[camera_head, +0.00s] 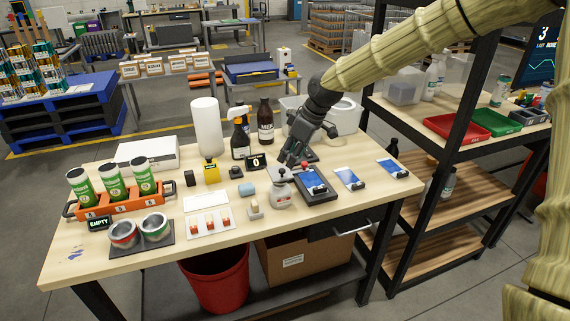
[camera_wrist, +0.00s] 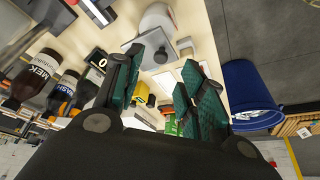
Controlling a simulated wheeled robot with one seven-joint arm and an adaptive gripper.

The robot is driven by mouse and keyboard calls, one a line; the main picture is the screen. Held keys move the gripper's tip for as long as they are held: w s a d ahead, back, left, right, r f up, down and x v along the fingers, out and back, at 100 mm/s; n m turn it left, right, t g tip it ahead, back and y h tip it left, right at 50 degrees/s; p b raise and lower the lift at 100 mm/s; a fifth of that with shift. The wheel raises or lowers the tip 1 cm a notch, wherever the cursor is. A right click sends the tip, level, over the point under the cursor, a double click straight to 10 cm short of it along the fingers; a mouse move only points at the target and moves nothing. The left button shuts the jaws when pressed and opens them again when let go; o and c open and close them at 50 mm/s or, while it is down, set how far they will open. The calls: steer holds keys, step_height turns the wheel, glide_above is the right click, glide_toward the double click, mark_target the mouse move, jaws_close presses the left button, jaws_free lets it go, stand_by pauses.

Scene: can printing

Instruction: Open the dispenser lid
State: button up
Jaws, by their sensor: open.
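In the wrist view a grey lid-like plate (camera_wrist: 147,42) with a small dark knob shows just beyond the fingertips, beside a rounded white body (camera_wrist: 158,17). My gripper (camera_head: 287,160) reaches down from the upper right, just above and behind the jar. Its two green-padded fingers (camera_wrist: 158,78) are spread apart with nothing held between them. Whether a fingertip touches the lid cannot be told. My gripper partly covers the area behind the jar.
A dark tray with a phone-like pad (camera_head: 313,181) lies right of the jar, with two more pads farther right. Bottles (camera_head: 265,125) stand behind; an orange rack (camera_head: 112,203) holds green cans at left.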

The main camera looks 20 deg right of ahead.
mark_target(283, 170)
steer(key=shift+p+x, duration=0.65)
steer(key=shift+x, duration=2.15)
jaws_close()
